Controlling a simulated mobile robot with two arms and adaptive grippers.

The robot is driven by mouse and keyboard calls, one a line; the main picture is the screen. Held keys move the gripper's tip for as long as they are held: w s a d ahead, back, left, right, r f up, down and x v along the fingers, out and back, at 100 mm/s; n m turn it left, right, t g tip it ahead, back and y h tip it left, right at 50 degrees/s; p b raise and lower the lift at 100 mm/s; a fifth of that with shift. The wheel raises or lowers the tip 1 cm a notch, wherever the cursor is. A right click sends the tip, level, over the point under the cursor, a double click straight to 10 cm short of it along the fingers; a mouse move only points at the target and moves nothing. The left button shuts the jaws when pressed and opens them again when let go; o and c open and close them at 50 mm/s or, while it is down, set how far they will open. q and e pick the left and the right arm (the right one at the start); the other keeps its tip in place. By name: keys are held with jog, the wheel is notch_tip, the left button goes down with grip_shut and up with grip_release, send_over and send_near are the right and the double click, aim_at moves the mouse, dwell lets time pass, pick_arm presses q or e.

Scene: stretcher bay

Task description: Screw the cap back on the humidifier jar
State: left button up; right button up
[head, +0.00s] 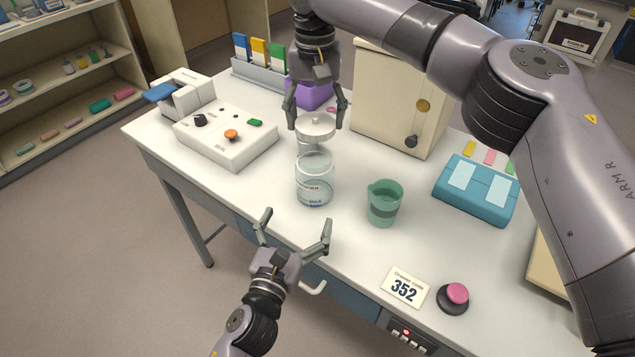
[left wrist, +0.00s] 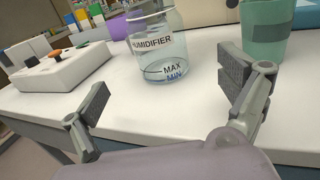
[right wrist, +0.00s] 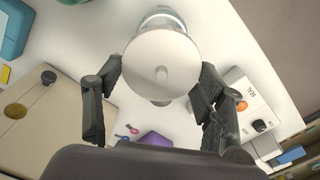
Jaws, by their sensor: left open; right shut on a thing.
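The humidifier jar (head: 314,188) is clear glass and stands upright on the white table. In the left wrist view, its HUMIDIFIER label and MAX and MIN marks show (left wrist: 160,62). My left gripper (head: 293,232) is open and empty, in front of the jar near the table's front edge.
A green cup (head: 385,203) stands right of the jar. A white device with knobs (head: 226,135) is to the left, and a beige box (head: 400,98) is behind right. A blue case (head: 475,188), a 352 card (head: 405,287) and a pink button (head: 456,295) lie right.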

aim_at(314, 180)
pick_arm(q)
jog(key=shift+w+a, duration=0.1)
pick_arm(e)
jog(key=shift+w+a, duration=0.1)
pick_arm(q)
jog(key=x, duration=1.2)
jog(key=shift+f, duration=0.1)
jog(key=shift+c, duration=0.5)
jog(key=c, duration=1.7)
pick_arm(e)
jog(key=shift+f, duration=2.5)
jog(key=shift+f, duration=0.9)
